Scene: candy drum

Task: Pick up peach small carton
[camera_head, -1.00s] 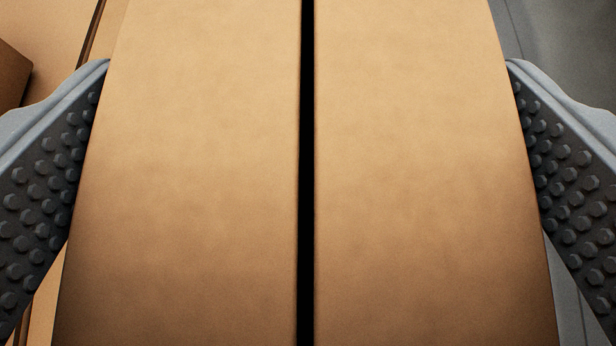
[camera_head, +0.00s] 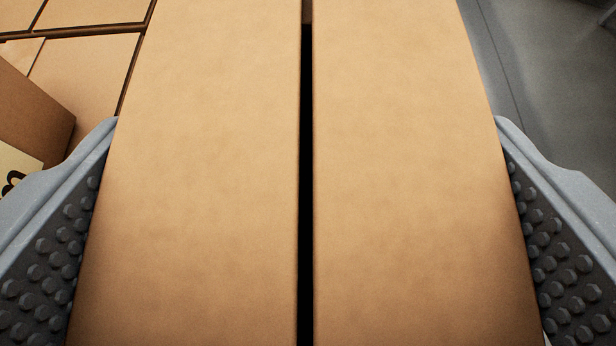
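The peach small carton (camera_head: 200,190) fills the middle of the view. It has a tan top with a dark slit running down its centre. My gripper (camera_head: 307,125) has one grey finger on each side of it. The studded dark pads lie against the carton's left and right sides with no clear gap, so the gripper looks shut on it. The carton's near end is cut off by the bottom of the picture. Its underside is hidden.
Several flat tan cartons (camera_head: 85,75) lie at the upper left. A darker brown box (camera_head: 35,110) with a pale label stands at the left edge, near my left finger. A grey surface (camera_head: 545,70) is clear at the upper right.

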